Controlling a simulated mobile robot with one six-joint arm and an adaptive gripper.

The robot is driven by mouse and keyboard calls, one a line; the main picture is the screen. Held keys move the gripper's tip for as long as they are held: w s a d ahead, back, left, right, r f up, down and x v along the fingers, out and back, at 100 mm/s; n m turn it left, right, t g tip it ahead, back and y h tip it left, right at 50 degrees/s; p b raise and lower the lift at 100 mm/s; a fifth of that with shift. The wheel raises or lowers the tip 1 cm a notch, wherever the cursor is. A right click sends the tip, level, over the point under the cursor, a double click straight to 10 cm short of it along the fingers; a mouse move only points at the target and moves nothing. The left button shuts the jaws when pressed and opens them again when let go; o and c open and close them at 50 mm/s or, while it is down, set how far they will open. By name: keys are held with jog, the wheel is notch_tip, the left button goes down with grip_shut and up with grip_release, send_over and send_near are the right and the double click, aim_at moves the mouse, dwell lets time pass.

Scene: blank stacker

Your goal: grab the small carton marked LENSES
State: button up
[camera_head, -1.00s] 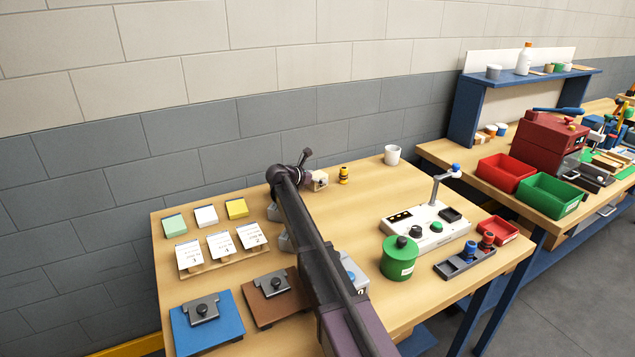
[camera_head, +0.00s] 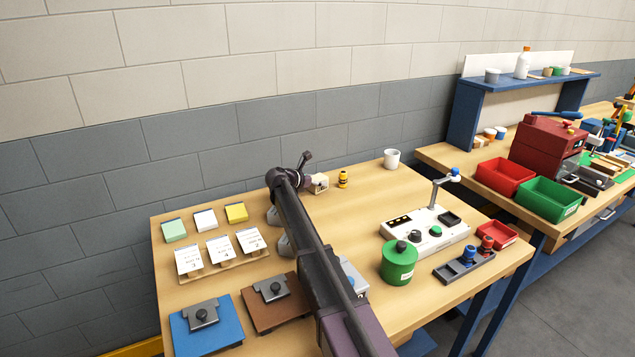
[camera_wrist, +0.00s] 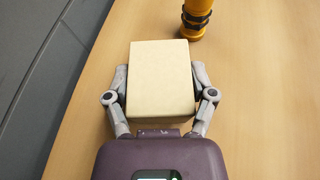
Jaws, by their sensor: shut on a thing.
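A small cream carton (camera_wrist: 160,78) is between the two fingers of my gripper (camera_wrist: 160,95) in the wrist view. The fingers touch it on its left and right sides. In the head view the carton (camera_head: 319,183) shows just right of the end of my arm, at the back of the table. No LENSES marking can be read on its visible faces. I cannot tell whether it rests on the table or is slightly raised.
A yellow and black cylinder (camera_head: 343,178) stands close to the carton, with a white cup (camera_head: 391,158) farther right. The grey wall (camera_head: 220,150) runs behind the table. A white control box (camera_head: 425,222) and green canister (camera_head: 398,262) stand to the right.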

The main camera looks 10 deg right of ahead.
aim_at(318, 178)
jog(key=shift+r+p, duration=1.6)
jog(key=shift+r, duration=0.2)
jog(key=s, duration=1)
jog(key=s+r+p, duration=0.1)
jog(key=s, duration=0.5)
jog(key=shift+a, duration=0.15)
jog(key=shift+r, duration=0.15)
